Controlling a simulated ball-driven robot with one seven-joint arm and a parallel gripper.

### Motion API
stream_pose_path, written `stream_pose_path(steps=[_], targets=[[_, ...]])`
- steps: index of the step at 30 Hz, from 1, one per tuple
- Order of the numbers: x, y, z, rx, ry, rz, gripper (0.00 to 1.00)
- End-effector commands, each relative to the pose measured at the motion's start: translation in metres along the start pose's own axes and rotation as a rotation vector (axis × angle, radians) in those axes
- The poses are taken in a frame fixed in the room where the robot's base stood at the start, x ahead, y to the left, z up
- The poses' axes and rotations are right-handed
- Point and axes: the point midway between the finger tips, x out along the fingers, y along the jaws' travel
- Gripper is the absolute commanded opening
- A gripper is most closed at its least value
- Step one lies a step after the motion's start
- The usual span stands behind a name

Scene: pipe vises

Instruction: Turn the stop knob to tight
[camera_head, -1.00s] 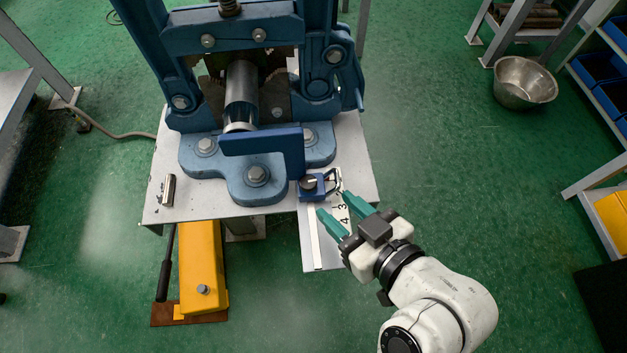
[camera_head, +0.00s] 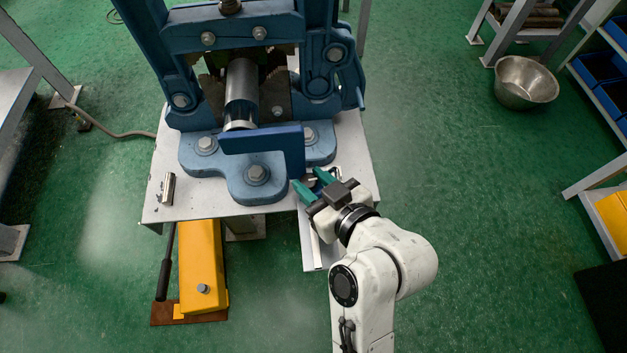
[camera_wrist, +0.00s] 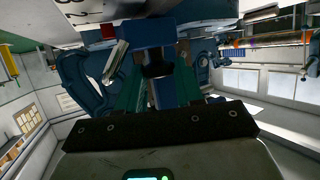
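The stop knob (camera_wrist: 156,69) is a black knob in front of the blue stop block (camera_wrist: 147,33) in the wrist view. My gripper (camera_head: 305,176) has two green fingers, apart, reaching over the stop on the pale scale rail (camera_head: 311,250). In the wrist view the fingers (camera_wrist: 158,88) lie left and right of the knob. I cannot tell whether either finger touches it.
A blue pipe vise (camera_head: 257,182) holding a grey pipe (camera_head: 241,85) stands close left of my gripper on the metal table (camera_head: 190,205). A yellow pedal unit (camera_head: 201,265) is on the floor below. Open floor lies to the right.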

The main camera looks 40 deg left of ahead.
Motion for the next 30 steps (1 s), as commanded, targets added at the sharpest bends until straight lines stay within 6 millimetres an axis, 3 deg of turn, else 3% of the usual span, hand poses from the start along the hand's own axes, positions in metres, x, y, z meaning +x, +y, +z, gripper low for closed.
stream_pose_path(steps=[9, 30], targets=[[-0.0002, -0.0001, 0.0, 0.0, 0.0, 0.0, 0.05], [0.0002, -0.0021, 0.0003, 0.052, -0.001, 0.126, 0.05]])
